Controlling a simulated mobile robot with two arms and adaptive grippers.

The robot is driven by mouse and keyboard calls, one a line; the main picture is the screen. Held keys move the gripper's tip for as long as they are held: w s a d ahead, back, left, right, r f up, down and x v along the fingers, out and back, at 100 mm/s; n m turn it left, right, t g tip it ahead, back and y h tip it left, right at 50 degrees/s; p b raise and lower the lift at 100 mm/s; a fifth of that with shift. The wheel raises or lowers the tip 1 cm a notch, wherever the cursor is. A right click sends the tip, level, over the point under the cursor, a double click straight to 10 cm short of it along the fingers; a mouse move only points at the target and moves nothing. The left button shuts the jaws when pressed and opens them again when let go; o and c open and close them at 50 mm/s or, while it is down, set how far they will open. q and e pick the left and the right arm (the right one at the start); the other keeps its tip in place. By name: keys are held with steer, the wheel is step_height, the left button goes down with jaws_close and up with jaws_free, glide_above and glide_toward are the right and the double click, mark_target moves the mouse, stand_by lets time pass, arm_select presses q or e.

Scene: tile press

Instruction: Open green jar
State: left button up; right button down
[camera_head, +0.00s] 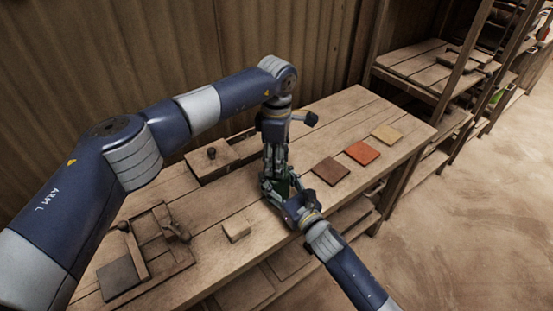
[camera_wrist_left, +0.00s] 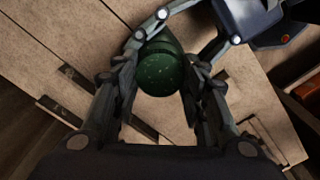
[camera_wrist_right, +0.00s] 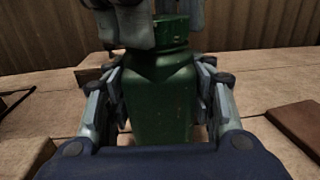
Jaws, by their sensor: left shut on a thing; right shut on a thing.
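The green jar (camera_wrist_right: 160,100) stands upright on the wooden workbench, with its square-shouldered body filling the middle of the right wrist view. My right gripper (camera_head: 276,190) comes in from the front and is shut on the jar's body, a finger on each side. My left gripper (camera_head: 279,172) points down from above and is shut on the round dark green lid (camera_wrist_left: 160,76), which shows between its fingers in the left wrist view. The left fingers (camera_wrist_right: 128,28) hide part of the jar's top, so I cannot tell whether the lid is loose. In the head view the grippers mostly cover the jar.
Brown (camera_head: 331,171), orange (camera_head: 362,152) and tan (camera_head: 387,134) tiles lie on the bench (camera_head: 330,125) right of the jar. A wooden press (camera_head: 150,245) and a small block (camera_head: 236,229) are to the left. A wooden box with a knob (camera_head: 212,160) stands behind.

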arm_select(q)
steer(key=n, duration=0.3)
steer(key=shift+n, duration=0.4)
steer(key=n, duration=0.5)
steer(key=shift+n, duration=0.3)
steer(key=n, duration=1.4)
steer(key=shift+r, duration=0.1)
steer(key=n, duration=0.9)
steer(key=shift+n, duration=0.3)
steer(key=n, duration=0.3)
steer(key=shift+n, duration=0.3)
steer(key=shift+w+r, duration=0.1)
steer(key=shift+r, duration=0.15)
